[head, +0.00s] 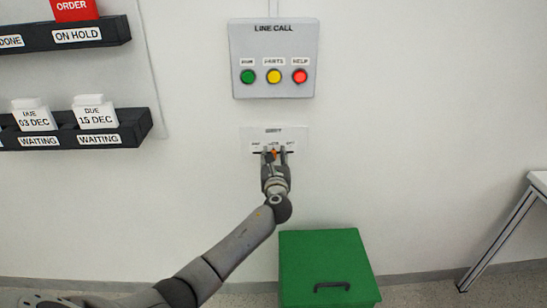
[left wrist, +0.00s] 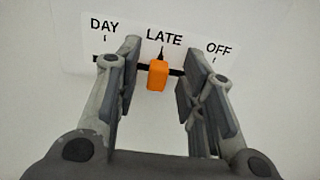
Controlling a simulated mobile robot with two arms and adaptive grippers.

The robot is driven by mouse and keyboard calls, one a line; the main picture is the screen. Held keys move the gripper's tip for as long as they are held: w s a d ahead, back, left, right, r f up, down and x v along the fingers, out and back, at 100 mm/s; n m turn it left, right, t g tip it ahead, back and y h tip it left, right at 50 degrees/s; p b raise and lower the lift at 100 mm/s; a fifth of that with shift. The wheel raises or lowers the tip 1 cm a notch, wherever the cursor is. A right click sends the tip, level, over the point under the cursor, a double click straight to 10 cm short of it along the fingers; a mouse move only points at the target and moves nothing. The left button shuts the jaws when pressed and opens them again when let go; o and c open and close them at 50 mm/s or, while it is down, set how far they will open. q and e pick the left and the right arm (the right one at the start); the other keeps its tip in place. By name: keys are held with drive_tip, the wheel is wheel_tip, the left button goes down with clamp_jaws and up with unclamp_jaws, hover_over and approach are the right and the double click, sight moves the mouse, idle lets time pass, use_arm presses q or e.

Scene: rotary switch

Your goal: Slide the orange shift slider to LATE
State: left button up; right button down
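The orange shift slider (left wrist: 157,75) sits on its dark horizontal track under the LATE mark, between DAY on the left and OFF on the right, in the left wrist view. Its white label plate (head: 300,133) is on the wall below the call box in the head view, where the slider (head: 274,153) shows small. My left gripper (left wrist: 158,85) is open, with one finger on each side of the slider and a gap visible on both sides. It also shows in front of the plate in the head view (head: 273,157). My right gripper is in neither view.
The LINE CALL box (head: 273,85) with green, yellow and red buttons is above the plate. Dark card racks (head: 130,127) hang at the left. A green bin (head: 325,250) stands below, and a table (head: 505,235) is at the right edge.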

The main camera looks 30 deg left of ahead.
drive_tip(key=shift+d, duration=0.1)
use_arm(q)
drive_tip(key=v, duration=1.2)
idle(0.4)
